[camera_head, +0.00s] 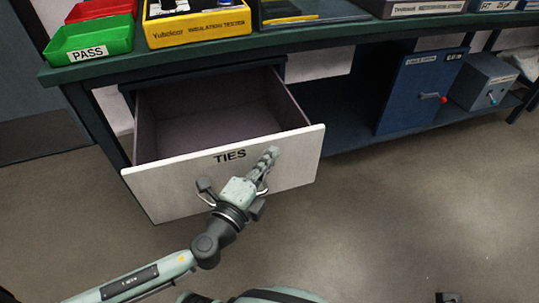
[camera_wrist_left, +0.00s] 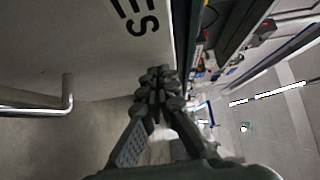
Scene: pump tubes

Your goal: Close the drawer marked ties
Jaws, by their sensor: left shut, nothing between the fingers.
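The drawer marked TIES (camera_head: 145,187) is pulled out under the bench, and its inside looks empty. Its pale front carries the black TIES label, part of which also shows in the left wrist view (camera_wrist_left: 140,18). A metal bar handle (camera_wrist_left: 66,95) is on the front; in the head view my left gripper mostly covers it. My left gripper (camera_head: 271,155) is shut and empty in front of the drawer front, its fingertips just right of the label. In the left wrist view its fingers (camera_wrist_left: 158,75) meet at the tips; I cannot tell whether they touch the front.
The green bench top (camera_head: 270,53) runs above the drawer, with a green PASS bin (camera_head: 92,38), a red bin (camera_head: 100,9) and a yellow insulation tester (camera_head: 198,27). A blue cabinet (camera_head: 420,90) and grey box (camera_head: 482,82) stand on the lower shelf. The floor right of the drawer is clear.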

